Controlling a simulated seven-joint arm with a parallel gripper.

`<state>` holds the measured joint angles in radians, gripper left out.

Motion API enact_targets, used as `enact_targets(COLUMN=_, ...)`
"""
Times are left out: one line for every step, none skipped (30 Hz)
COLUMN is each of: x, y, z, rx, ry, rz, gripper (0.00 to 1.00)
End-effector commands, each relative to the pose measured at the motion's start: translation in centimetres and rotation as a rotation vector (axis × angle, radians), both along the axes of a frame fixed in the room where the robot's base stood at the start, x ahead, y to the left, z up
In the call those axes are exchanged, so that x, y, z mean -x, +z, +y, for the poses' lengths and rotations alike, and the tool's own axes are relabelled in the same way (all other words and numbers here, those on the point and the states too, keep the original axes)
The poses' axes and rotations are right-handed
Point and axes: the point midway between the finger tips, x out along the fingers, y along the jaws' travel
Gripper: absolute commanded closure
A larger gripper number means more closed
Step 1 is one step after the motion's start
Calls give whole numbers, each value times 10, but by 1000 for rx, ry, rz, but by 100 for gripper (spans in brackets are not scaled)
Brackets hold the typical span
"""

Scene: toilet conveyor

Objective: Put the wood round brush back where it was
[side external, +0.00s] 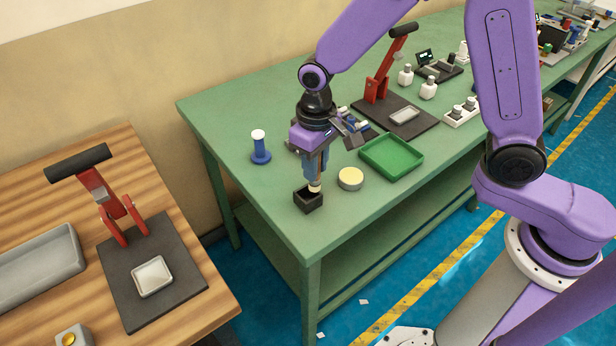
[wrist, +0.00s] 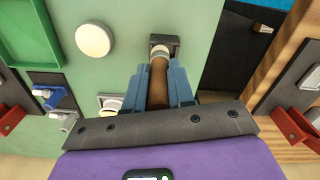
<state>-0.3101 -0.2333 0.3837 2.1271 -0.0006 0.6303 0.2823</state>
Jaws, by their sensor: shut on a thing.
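The wood round brush (wrist: 158,84) has a brown handle and a pale round end. My gripper (side external: 315,178) is shut on its handle, with the blue fingers on either side in the wrist view (wrist: 160,90). The brush's pale end (side external: 314,187) points down at a small black square holder (side external: 307,204), near its back right edge in the side view. The holder also shows in the wrist view (wrist: 173,40), partly covered by the brush end. I cannot tell whether the end is inside the holder or just above it.
A round tin with a pale yellow top (side external: 350,178) stands close right of the holder. A green tray (side external: 391,168) lies beyond it. A blue handled piece (side external: 260,150) stands at the left. A red lever press (side external: 382,80) is behind. The green table's front left corner is clear.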

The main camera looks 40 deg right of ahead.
Motion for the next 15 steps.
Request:
enact_targets(x=-4, y=-5, z=2, rx=0, ry=0, rz=1, gripper=100)
enact_targets(x=-5, y=-7, z=3, rx=0, ry=0, rz=1, gripper=100)
enact_targets(x=-7, y=-9, z=4, rx=0, ry=0, rz=0, gripper=100)
enact_targets(x=-8, y=-10, z=4, rx=0, ry=0, rz=0, gripper=100)
enact_targets(x=-8, y=-11, z=4, rx=0, ry=0, rz=1, gripper=100)
enact_targets(x=-9, y=-12, z=5, rx=0, ry=0, rz=1, gripper=100)
enact_targets(x=-10, y=-13, z=5, rx=0, ry=0, rz=0, gripper=100)
enact_targets(x=-11, y=-15, z=6, rx=0, ry=0, rz=0, gripper=100)
enact_targets(x=-13, y=-18, z=7, rx=0, ry=0, rz=0, gripper=100)
enact_targets(x=-15, y=-21, z=8, rx=0, ry=0, rz=1, gripper=100)
enact_targets(x=-14, y=-26, z=7, rx=2, ry=0, rz=3, gripper=100)
enact_targets(x=-13, y=-32, z=7, rx=2, ry=0, rz=4, gripper=100)
enact_targets(x=-14, y=-36, z=7, rx=2, ry=0, rz=3, gripper=100)
enact_targets(x=-13, y=-39, z=7, rx=2, ry=0, rz=3, gripper=100)
enact_targets(x=-14, y=-43, z=7, rx=1, ry=0, rz=2, gripper=100)
